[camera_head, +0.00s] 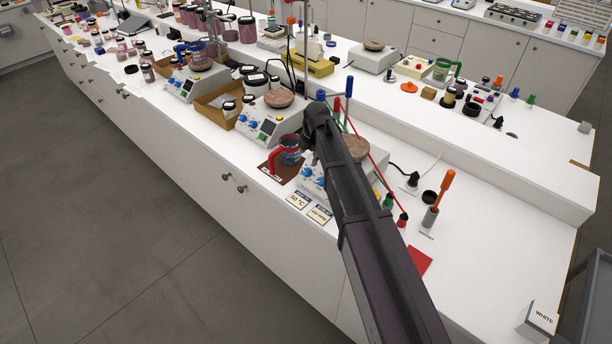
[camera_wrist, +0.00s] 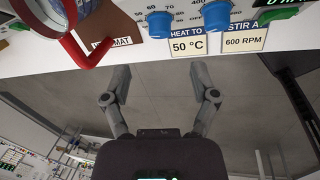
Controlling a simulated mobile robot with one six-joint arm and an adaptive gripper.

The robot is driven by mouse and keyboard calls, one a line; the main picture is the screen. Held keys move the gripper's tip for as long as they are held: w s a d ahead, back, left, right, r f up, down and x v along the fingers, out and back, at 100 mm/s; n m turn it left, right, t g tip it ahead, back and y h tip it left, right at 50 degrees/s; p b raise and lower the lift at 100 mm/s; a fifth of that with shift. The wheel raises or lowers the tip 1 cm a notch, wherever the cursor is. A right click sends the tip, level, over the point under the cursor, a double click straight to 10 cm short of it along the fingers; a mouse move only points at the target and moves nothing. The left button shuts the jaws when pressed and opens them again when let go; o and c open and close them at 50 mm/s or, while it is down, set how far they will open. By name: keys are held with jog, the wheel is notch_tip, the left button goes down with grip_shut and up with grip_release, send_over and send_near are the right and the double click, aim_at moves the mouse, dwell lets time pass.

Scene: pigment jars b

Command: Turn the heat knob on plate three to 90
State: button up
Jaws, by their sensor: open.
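A white hot plate with a round brownish top (camera_head: 357,147) stands under my arm, partly hidden by it; I cannot read a plate number. Its front panel shows in the wrist view, with a blue left knob (camera_wrist: 159,24) beside scale numbers and a blue right knob (camera_wrist: 217,17). Cards reading "HEAT TO 50 °C" (camera_wrist: 187,46) and "STIR AT 600 RPM" (camera_wrist: 243,40) lie in front. My gripper (camera_wrist: 160,88) is open and empty, its fingers apart from both knobs. The left knob's pointer is too unclear to read.
A mug with a red handle (camera_head: 289,151) stands on a brown mat (camera_head: 271,171) left of the plate. Two similar hot plates (camera_head: 262,132) (camera_head: 188,86) stand further left. A red bottle (camera_head: 402,220) and an orange-handled tool (camera_head: 444,188) stand right.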

aim_at(306, 171)
jog(key=shift+w+a+f+b, duration=0.2)
jog(key=shift+f+b, duration=1.1)
jog(key=shift+f, duration=0.1)
jog(key=shift+w+a+f+b, duration=0.15)
jog(key=shift+w+f+b, duration=0.1)
jog(key=shift+f+b, duration=1.1)
jog(key=shift+w+a+f+b, duration=0.2)
jog(key=shift+f+b, duration=1.05)
jog(key=shift+f, duration=0.2)
grip_shut()
